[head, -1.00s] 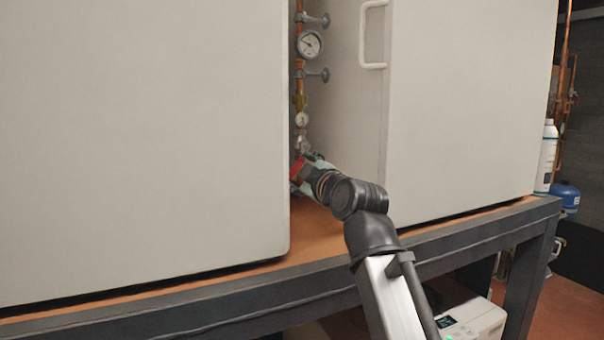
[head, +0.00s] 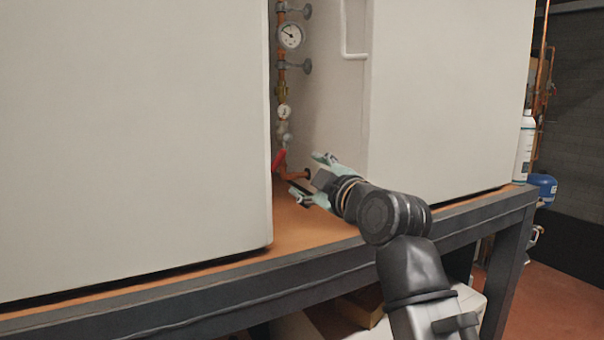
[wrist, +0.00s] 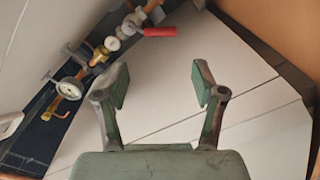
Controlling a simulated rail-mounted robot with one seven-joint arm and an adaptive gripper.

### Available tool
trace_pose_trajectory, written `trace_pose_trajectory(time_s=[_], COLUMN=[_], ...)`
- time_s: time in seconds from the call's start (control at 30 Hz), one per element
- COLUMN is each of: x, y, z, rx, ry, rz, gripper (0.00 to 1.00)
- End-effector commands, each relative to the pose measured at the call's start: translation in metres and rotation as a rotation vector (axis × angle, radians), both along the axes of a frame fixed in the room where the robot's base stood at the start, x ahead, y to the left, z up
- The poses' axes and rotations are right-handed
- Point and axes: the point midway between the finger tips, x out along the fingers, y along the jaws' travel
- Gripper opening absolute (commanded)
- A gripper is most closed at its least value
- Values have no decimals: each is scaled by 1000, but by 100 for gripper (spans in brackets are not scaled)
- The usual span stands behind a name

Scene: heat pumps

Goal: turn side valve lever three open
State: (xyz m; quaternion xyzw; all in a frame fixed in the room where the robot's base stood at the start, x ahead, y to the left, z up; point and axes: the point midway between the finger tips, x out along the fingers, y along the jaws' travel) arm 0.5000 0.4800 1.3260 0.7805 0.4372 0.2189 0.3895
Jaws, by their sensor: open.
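The red valve lever (head: 279,159) sits low on a vertical copper pipe in the gap between two large pale cabinets. In the wrist view the red lever (wrist: 160,31) shows at the top, sticking out to the right from the pipe. My gripper (head: 311,177) is open and empty, to the right of and slightly below the lever in the head view, apart from it. In the wrist view both green fingers (wrist: 162,88) are spread with nothing between them. The lever lies beyond the fingertips.
The left cabinet (head: 130,130) and right cabinet (head: 450,100) wall in the narrow gap. A white handle (head: 354,55) juts from the right cabinet. The orange bench top (head: 310,228) is clear in front.

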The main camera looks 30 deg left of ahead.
Motion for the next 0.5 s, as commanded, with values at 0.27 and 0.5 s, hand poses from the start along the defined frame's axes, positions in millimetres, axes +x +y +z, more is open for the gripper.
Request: trace_pose_trajectory(time_s=[0.27,0.5], x=[-1,-3], y=[-2,2], z=[0,10], rx=[-1,-3], ry=[0,4], rz=[1,7], gripper=[69,0])
